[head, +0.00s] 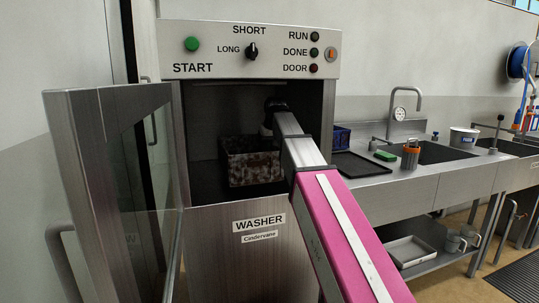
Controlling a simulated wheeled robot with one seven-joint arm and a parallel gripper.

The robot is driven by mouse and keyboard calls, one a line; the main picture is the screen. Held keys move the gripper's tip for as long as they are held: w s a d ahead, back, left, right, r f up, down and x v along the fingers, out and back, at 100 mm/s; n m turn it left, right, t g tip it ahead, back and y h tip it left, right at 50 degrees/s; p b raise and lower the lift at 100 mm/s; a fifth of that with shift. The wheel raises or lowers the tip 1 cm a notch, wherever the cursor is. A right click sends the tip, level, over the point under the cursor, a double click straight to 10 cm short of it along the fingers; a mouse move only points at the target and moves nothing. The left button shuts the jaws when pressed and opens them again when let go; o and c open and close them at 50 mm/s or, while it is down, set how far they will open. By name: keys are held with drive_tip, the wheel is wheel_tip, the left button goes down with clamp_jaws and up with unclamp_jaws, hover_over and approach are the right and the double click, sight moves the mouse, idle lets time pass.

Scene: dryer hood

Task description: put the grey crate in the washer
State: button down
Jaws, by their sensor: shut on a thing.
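The washer (236,250) stands in front of me with its glass-panelled door (112,110) swung open to the left. The grey crate (250,168), blotched with brown dirt, is upright inside the washer's dark chamber. My arm reaches in from the lower right. My gripper (265,131) is at the crate's back right rim and is shut on it; its fingertips are mostly hidden by the dark interior and my arm. I cannot tell whether the crate rests on the chamber floor.
A panel above the opening has a green START button (191,44), a LONG/SHORT knob (252,51) and an orange switch (330,54). To the right, a steel counter (390,190) holds a blue crate (341,137), a black tray (362,165) and a sink with a tap.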

wheel_tip(320, 180, down, 3)
drive_tip(key=shift+f, duration=0.1)
drive_tip(key=shift+w+f, duration=0.15)
drive_tip(key=shift+w, duration=0.05)
drive_tip(key=shift+f, duration=0.15)
drive_tip(key=c, duration=1.2)
unclamp_jaws()
drive_tip(key=shift+c, duration=0.2)
drive_tip(key=shift+v, duration=3.9)
